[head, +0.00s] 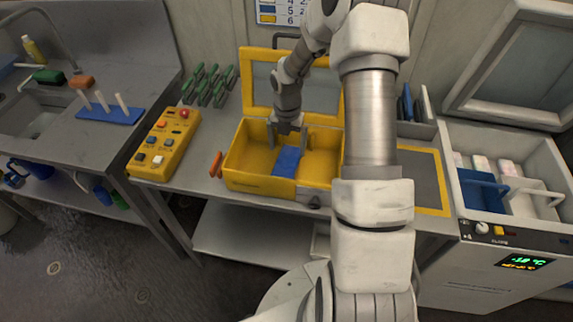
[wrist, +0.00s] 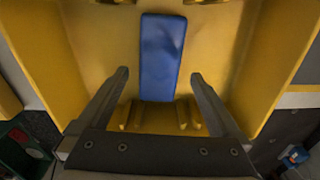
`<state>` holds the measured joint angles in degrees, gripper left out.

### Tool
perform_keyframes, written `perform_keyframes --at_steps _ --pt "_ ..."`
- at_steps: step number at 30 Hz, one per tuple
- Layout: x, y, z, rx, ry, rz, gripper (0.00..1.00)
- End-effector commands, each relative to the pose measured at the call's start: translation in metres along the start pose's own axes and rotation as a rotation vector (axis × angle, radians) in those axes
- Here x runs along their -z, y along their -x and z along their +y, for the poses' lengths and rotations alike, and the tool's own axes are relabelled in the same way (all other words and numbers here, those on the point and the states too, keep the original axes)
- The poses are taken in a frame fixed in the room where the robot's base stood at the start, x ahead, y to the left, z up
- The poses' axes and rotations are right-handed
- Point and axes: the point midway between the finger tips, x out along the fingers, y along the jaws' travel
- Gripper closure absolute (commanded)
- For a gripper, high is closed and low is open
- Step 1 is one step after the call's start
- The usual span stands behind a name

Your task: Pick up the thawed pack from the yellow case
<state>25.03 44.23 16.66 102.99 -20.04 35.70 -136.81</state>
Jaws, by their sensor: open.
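The yellow case (head: 247,184) stands open on the bench, its lid raised at the back. A blue pack (head: 287,162) lies inside it, near the middle; it also shows in the wrist view (wrist: 161,52) as a long, smooth blue slab, with yellow ribs near its lower end. My gripper (head: 287,135) reaches down over the case, open and empty. In the wrist view my fingers (wrist: 159,76) appear on either side of the pack's lower part, with gaps between. I cannot tell how far above the pack the fingertips are.
A yellow button box (head: 165,145) and an orange tool (head: 216,164) sit left of the case, with green-handled tools (head: 209,85) behind. A grey yellow-edged mat (head: 418,180) lies to the right. An open cooler (head: 453,133) farther right holds packs (head: 480,165).

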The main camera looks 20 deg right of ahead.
Motion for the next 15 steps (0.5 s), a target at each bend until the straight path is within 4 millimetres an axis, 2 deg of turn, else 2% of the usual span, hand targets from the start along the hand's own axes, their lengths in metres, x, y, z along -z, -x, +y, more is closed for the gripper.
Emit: perform_keyframes --at_steps 5,11,15 --pt "0.002 -0.010 0.001 0.001 0.001 0.001 0.00" --pt "0.009 -0.039 -0.001 0.003 0.002 0.004 0.00" --pt "0.007 -0.054 0.000 0.000 0.000 0.001 0.00"
